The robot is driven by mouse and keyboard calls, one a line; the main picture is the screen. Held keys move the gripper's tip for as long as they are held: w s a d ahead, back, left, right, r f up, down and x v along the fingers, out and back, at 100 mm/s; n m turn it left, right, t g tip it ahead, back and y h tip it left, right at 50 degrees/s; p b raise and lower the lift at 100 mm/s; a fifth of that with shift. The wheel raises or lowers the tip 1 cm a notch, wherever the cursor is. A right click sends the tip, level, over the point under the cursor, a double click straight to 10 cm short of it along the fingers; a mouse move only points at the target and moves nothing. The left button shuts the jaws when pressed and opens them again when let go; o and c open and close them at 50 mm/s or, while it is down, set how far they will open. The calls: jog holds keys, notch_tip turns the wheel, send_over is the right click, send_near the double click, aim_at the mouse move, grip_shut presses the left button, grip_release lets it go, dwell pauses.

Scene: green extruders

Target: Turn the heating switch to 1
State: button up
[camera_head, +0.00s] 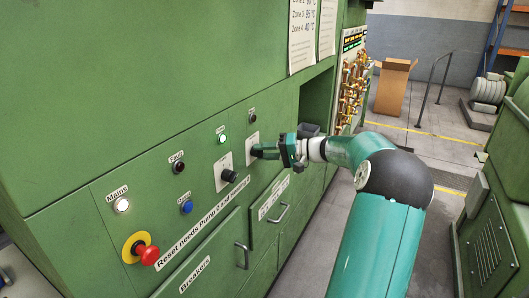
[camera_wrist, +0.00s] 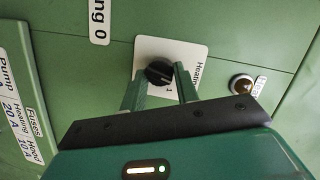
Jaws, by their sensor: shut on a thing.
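The heating switch (camera_wrist: 158,71) is a black rotary knob on a white plate (camera_wrist: 185,50) labelled "Heating". A "1" is printed at the plate's lower edge, just below the knob in the wrist view. A pale mark shows on the knob, but its exact direction is too small to tell. My gripper (camera_wrist: 161,82) has one green finger on each side of the knob and is shut on it.
Another black rotary switch (camera_head: 229,176) sits to the lower left. Green (camera_head: 222,139), black (camera_head: 179,167) and blue (camera_head: 186,207) buttons and a red emergency stop (camera_head: 149,256) are on the same panel. A drawer handle (camera_head: 280,214) sticks out below. A brown box (camera_head: 393,86) stands on the floor behind.

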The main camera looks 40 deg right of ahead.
jog(key=m+y, duration=0.1)
jog(key=m, duration=0.3)
jog(key=shift+d+f+m+t, duration=0.1)
jog(key=shift+f+m+t, duration=0.05)
jog(key=shift+m+t, duration=0.25)
jog(key=shift+f+m+t+y, duration=0.1)
jog(key=shift+m+t+y, duration=0.4)
jog(key=shift+m, duration=1.4)
jog(key=o, duration=0.9)
jog(key=shift+o, duration=0.2)
jog(key=v, duration=1.3)
jog(key=shift+s+f, duration=0.2)
jog(key=shift+s, duration=0.15)
jog(key=shift+d, duration=0.25)
